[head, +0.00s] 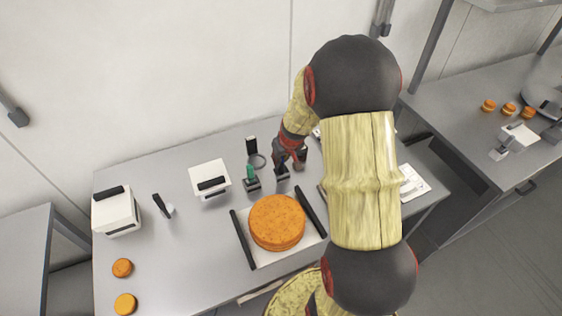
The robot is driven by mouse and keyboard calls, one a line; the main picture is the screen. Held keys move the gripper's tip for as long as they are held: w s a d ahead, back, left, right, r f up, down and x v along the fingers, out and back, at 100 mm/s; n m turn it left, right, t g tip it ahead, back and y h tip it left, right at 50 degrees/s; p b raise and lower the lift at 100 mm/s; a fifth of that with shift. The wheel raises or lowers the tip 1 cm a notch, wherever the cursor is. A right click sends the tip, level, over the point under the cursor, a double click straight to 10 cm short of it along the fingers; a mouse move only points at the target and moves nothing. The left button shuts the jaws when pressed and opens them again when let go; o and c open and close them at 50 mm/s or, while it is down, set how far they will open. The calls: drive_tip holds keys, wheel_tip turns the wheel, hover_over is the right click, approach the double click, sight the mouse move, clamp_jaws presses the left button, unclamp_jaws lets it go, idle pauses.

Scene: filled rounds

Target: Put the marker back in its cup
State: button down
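My gripper (288,163) points down over the back middle of the grey table (185,260). A small dark block-like holder (282,173) shows right below its fingers. I cannot tell whether the fingers touch it or hold anything. Left of it, a green upright piece (250,171) stands in another small dark holder (252,185); it may be a marker in a cup, but it is too small to be sure. Behind it is a black-topped upright item (251,145). My arm hides part of the table on the right.
A large orange round (277,222) sits on a white tray with black handles (243,240) in front of my gripper. White black-handled items (211,183) and a white box (116,213) stand left. Small orange rounds (122,268) lie front left. Free tabletop lies left of the tray.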

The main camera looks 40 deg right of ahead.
drive_tip(key=shift+f, duration=0.5)
drive_tip(key=shift+f, duration=0.1)
drive_tip(key=c, duration=1.7)
unclamp_jaws()
